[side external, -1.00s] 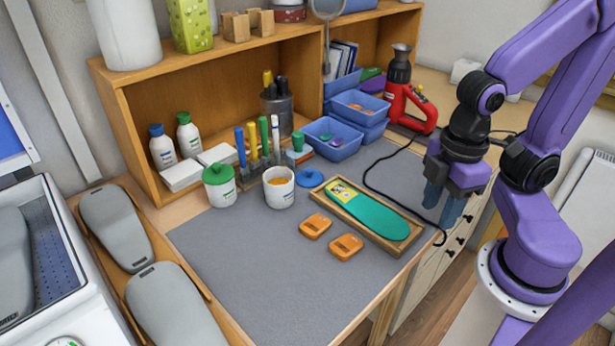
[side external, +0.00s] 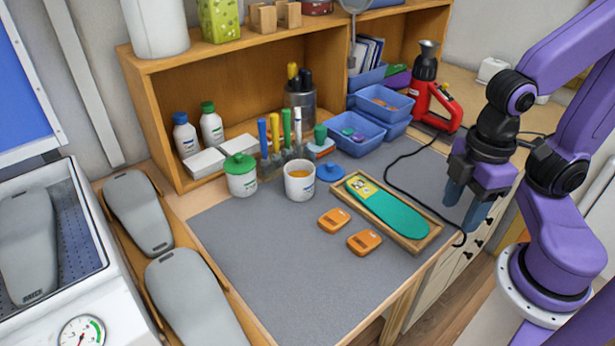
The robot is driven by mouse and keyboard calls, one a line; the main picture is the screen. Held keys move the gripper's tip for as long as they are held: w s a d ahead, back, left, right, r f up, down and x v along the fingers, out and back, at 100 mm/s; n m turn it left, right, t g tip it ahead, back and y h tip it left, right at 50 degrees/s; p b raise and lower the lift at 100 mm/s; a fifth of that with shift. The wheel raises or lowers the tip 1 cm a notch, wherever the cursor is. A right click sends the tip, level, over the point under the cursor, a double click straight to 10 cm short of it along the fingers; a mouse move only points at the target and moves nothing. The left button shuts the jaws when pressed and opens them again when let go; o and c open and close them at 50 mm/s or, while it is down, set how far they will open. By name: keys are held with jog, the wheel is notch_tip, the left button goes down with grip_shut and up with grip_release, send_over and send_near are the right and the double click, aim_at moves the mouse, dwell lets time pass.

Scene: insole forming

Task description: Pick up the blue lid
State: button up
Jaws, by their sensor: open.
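The blue lid (side external: 331,172) is a small round disc with a knob on top. It lies on the grey mat (side external: 270,255), just right of an open white pot (side external: 300,184) with orange contents. My gripper (side external: 465,205) is open and empty, with its two blue-grey fingers pointing down. It hangs at the right, near the table's right edge, well apart from the lid.
A wooden tray (side external: 431,239) with a green insole lies between the lid and my gripper. Two orange blocks (side external: 334,220) lie in front. Behind stand a pen rack (side external: 270,172), a green-lidded pot (side external: 241,176) and blue bins (side external: 358,148). The front mat is clear.

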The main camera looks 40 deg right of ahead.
jog(key=w+a+r+n, duration=0.2)
jog(key=w+a, duration=0.2)
jog(key=w, duration=0.6)
jog(key=n+h, duration=0.2)
jog(key=n, duration=0.4)
send_over(330, 163)
jog(key=a, duration=0.2)
jog(key=f, duration=0.9)
jog(key=shift+s+d+f, duration=0.15)
jog(key=shift+s+f, duration=0.15)
jog(key=shift+w+d+f, duration=0.1)
jog(key=shift+d+f, duration=0.15)
jog(key=shift+f, duration=0.6)
jog(key=shift+w+d+f, duration=0.1)
jog(key=shift+d+f, duration=0.1)
jog(key=shift+f, duration=0.65)
jog(key=shift+d+f, duration=0.25)
jog(key=shift+f, duration=0.6)
jog(key=shift+c, duration=0.3)
grip_shut()
